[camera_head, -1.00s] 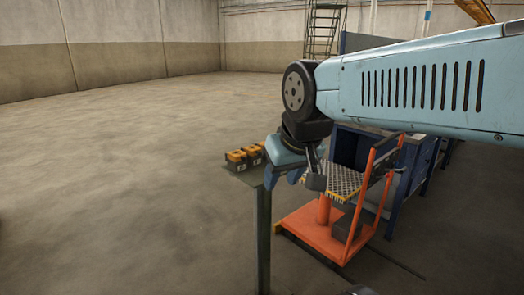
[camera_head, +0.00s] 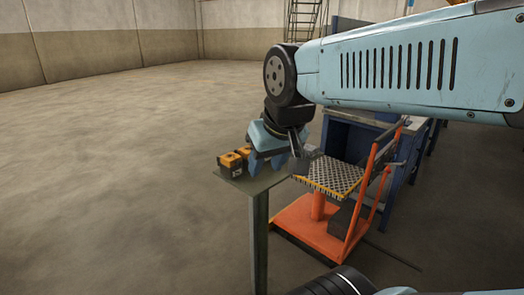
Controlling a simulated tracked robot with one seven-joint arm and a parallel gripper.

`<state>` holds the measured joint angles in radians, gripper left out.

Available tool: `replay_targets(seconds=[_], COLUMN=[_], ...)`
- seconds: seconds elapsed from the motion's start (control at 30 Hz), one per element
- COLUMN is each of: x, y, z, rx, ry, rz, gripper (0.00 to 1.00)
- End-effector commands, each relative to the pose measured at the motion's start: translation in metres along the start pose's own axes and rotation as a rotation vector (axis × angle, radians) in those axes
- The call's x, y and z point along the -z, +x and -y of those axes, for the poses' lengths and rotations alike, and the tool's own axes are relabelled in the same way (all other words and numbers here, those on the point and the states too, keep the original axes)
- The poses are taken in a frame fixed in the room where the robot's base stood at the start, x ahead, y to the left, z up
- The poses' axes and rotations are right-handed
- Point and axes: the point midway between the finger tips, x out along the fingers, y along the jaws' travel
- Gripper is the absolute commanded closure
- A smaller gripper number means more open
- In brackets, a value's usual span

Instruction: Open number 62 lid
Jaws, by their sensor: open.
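Small dark boxes with orange lids stand in a row on a narrow grey-green stand (camera_head: 233,181). The nearest box (camera_head: 231,164) is in plain view, its lid looking shut. Another orange lid (camera_head: 244,151) shows just behind it, partly covered by my gripper. The white marks on the box fronts are too small to read, so I cannot tell which is number 62. My gripper (camera_head: 266,170) points down with its blue fingers apart and empty, over the right end of the stand, just right of the visible boxes.
An orange lift cart (camera_head: 310,228) with a checkered platform (camera_head: 335,175) stands right of the stand. A blue cabinet (camera_head: 352,140) is behind it. A metal stair (camera_head: 303,22) stands at the back. The concrete floor on the left is clear.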

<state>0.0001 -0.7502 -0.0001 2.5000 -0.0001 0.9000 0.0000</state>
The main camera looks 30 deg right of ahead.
Motion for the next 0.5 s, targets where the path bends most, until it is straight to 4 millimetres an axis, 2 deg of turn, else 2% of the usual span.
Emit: replay_targets(seconds=[0.23, 0.5], x=[-0.001, -0.003], y=[0.007, 0.046], z=[0.001, 0.014], rx=[0.026, 0.231], ry=[0.018, 0.147], rz=[0.041, 0.262], gripper=[0.57, 0.57])
